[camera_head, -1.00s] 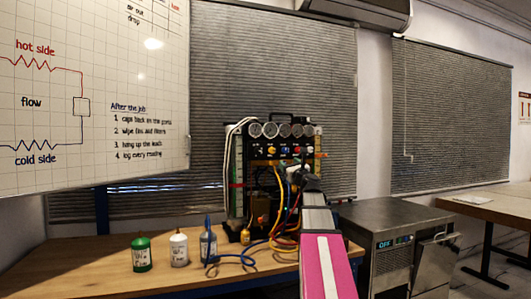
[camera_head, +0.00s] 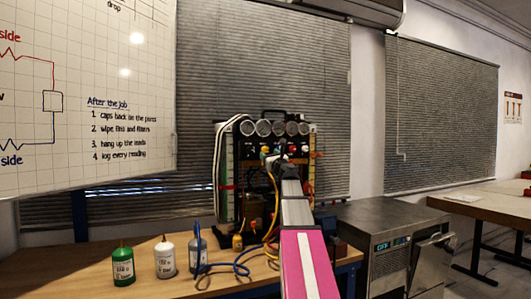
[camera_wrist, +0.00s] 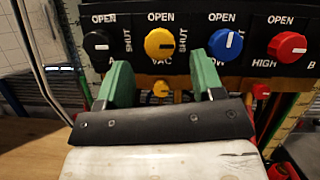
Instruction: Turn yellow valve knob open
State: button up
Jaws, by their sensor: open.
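The yellow valve knob (camera_wrist: 159,43) is on the black panel in the wrist view, between a black knob and a blue knob. Its white pointer line points right, toward the sideways SHUT mark; OPEN is printed above it. My gripper (camera_wrist: 160,64) is open and empty, with its green fingers spread just below and in front of the panel. The left finger is below left of the yellow knob, the right finger below right, near the blue knob. In the head view my gripper (camera_head: 276,161) is in front of the gauge rig (camera_head: 267,128) and covers part of its knob row.
The black knob (camera_wrist: 97,43), blue knob (camera_wrist: 225,43) and red knob (camera_wrist: 287,45) share the row. Yellow hoses (camera_head: 273,190) hang below the rig. Green bottle (camera_head: 123,265) and white bottle (camera_head: 165,257) stand on the wooden bench (camera_head: 90,265). A steel cabinet (camera_head: 385,220) stands to the right.

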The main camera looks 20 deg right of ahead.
aim_at(266, 151)
jog(key=x, duration=0.4)
jog(key=shift+w+r, duration=0.1)
jog(key=shift+w, duration=0.15)
jog(key=c, duration=0.9)
